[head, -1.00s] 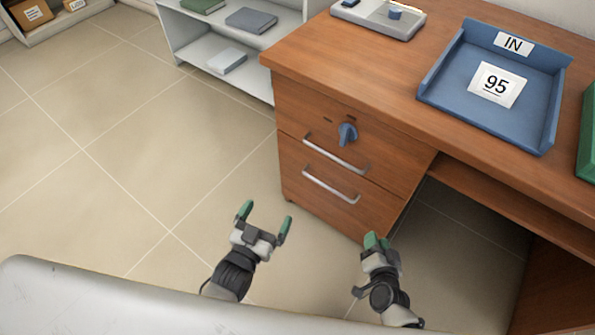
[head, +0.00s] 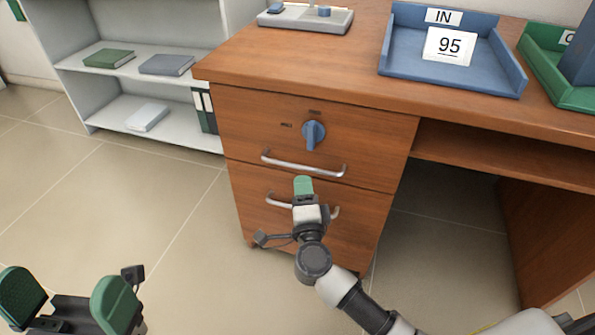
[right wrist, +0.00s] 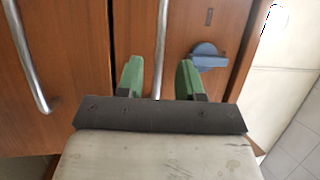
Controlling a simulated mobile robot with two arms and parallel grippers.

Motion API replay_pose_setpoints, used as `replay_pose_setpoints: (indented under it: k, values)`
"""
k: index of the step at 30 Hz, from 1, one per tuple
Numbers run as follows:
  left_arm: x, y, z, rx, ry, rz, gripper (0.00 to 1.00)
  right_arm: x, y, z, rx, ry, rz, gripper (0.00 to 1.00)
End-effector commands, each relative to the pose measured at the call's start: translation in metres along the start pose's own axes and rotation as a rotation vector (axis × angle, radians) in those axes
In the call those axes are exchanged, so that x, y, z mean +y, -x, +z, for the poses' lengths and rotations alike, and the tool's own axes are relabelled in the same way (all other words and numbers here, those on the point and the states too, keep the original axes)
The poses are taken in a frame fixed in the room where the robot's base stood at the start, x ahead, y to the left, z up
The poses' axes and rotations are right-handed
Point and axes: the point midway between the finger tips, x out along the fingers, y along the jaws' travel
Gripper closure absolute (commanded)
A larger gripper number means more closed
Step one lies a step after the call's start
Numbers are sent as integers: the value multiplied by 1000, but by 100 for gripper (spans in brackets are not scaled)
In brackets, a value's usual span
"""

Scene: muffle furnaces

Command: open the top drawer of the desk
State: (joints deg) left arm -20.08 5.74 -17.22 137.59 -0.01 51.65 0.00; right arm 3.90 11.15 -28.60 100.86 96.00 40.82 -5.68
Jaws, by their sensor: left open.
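The wooden desk (head: 262,120) has two drawers on its left side. The top drawer front carries a blue knob (head: 313,135) and a silver bar handle (head: 305,168). My right gripper (head: 303,184) is just below that handle in the head view, over the lower drawer front. In the right wrist view its green fingers (right wrist: 160,78) stand apart. The top handle (right wrist: 162,40) runs between them in that view; contact cannot be told. The blue knob (right wrist: 208,57) is to the right there. My left gripper (head: 67,290) is open and empty at bottom left. The top drawer looks shut.
The lower drawer handle (head: 280,201) is partly hidden behind my right gripper. A blue tray (head: 450,75) marked IN, a green tray (head: 558,88) and a grey device (head: 290,20) are on the desktop. Grey shelves (head: 175,122) stand left. Floor before the drawers is free.

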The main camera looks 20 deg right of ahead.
Motion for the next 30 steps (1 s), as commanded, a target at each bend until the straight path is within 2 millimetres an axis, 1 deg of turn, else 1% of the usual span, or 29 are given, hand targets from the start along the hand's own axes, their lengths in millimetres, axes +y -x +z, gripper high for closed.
replay_pose_setpoints:
  k: [1, 3, 6, 10, 15, 22, 23, 24, 29, 30]
  values:
    - [0, 5, 1, -1, 0, 0, 2, 1, -11, 0, 1, 1, -4, 63]
    - [0, 9, 2, -1, 0, 0, 2, 2, -24, 0, 1, 1, -4, 63]
    - [0, 13, 3, -2, 0, 0, 2, 2, -40, 0, 1, 1, -3, 63]
    - [0, 15, 5, 5, -1, 4, 2, 2, -55, 0, 0, 2, -1, 63]
    - [0, 15, 5, 8, -1, 6, 2, 1, -63, 0, 0, 1, 0, 63]
    - [0, 14, 6, 6, -1, 6, 2, 0, -64, 0, 0, 1, 0, 63]
    - [0, 14, 6, 6, -1, 6, 2, 0, -64, 0, 0, 1, 0, 66]
    - [0, 14, 6, 6, -1, 6, 2, 0, -64, 0, 0, 1, 0, 73]
    - [0, 14, 6, 6, -1, 6, 2, 0, -64, 0, 0, 2, 0, 97]
    - [0, 14, 6, 6, -1, 5, 2, 0, -63, 0, 0, 2, 0, 100]
